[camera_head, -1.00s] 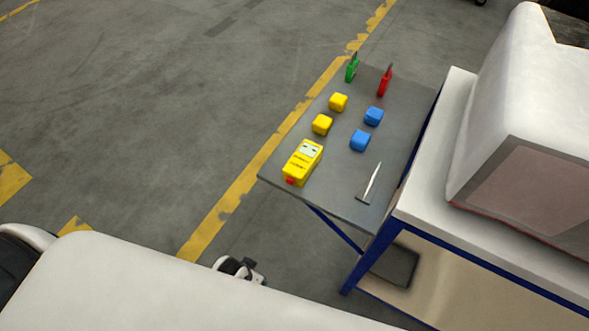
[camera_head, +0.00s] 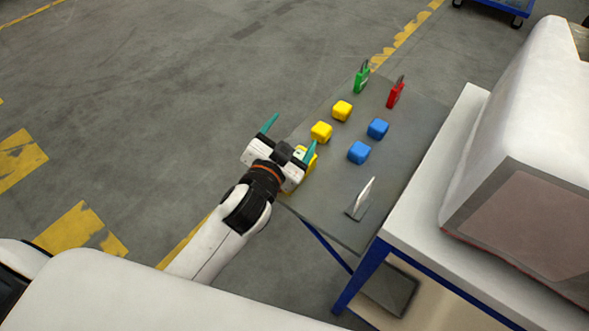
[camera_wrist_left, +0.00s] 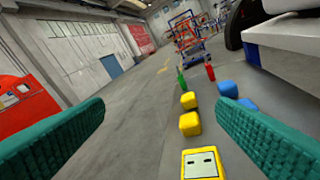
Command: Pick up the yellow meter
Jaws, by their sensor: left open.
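The yellow meter (camera_head: 308,172) lies at the near left corner of the grey table (camera_head: 411,133). In the head view my left gripper and wrist cover most of it. In the left wrist view the yellow meter (camera_wrist_left: 203,164), with its pale display, is at the bottom edge, partly cut off. My left gripper (camera_head: 289,135) is open and empty, with its teal fingers spread, above and to the left of the meter. In the left wrist view its fingers (camera_wrist_left: 160,122) stand wide apart, with the meter low between them. My right gripper is not in view.
Two yellow cubes (camera_head: 321,132) and two blue cubes (camera_head: 358,152) stand on the table, with a green padlock (camera_head: 361,80) and a red padlock (camera_head: 395,95) at its far end. A white bench (camera_head: 425,205) adjoins on the right.

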